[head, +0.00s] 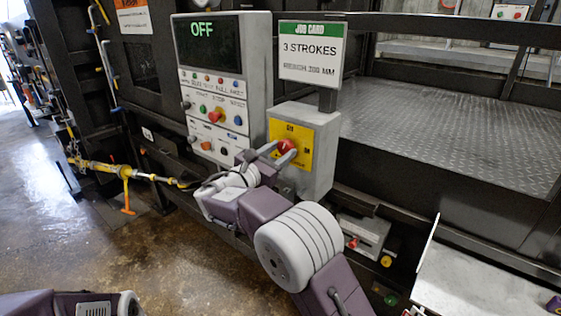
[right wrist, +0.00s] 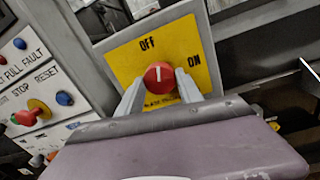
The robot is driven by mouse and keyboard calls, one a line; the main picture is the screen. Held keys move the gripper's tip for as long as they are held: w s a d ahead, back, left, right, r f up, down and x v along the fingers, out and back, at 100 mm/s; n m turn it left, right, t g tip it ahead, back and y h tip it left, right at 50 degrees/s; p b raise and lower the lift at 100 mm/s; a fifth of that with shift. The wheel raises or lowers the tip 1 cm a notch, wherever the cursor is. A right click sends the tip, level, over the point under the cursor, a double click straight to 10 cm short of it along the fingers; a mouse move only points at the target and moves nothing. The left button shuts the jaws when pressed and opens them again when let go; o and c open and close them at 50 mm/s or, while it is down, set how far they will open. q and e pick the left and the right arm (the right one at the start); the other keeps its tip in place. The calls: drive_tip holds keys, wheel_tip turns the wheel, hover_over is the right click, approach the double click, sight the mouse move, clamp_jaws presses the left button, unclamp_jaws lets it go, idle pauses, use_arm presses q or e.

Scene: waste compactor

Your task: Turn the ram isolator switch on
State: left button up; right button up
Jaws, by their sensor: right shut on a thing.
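The ram isolator switch is a red knob (head: 286,146) on a yellow plate (head: 303,158), on the front of a grey box (head: 318,118). In the right wrist view the red knob (right wrist: 158,76) has a white mark that points up, nearer OFF than ON. The words OFF and ON are printed on the yellow plate (right wrist: 120,68). My right gripper (head: 277,152) is shut on the knob, one finger on each side of it; the fingers also show in the right wrist view (right wrist: 160,86). My left gripper is not in view.
Left of the switch box stands a control panel (head: 212,85) with a display reading OFF and several buttons. A job card sign (head: 311,53) stands above the box. A grey box with a red part (head: 364,234) sits lower right. Open floor (head: 110,260) lies left.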

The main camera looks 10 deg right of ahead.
drive_tip(key=m+b, duration=0.6)
drive_tip(key=shift+f, duration=0.25)
drive_tip(key=shift+m+b, duration=0.75)
drive_tip(key=shift+m, duration=0.15)
drive_tip(key=m+b, duration=0.2)
drive_tip(key=m, duration=0.1)
drive_tip(key=shift+r+m+h, duration=0.1)
drive_tip(key=shift+m+h, duration=0.2)
drive_tip(key=shift+r+m+b, duration=0.1)
drive_tip(key=shift+m+b, duration=0.85)
drive_tip(key=shift+m, duration=0.75)
drive_tip(key=shift+g, duration=0.3)
drive_tip(key=o, duration=1.4)
drive_tip(key=shift+c, duration=0.2)
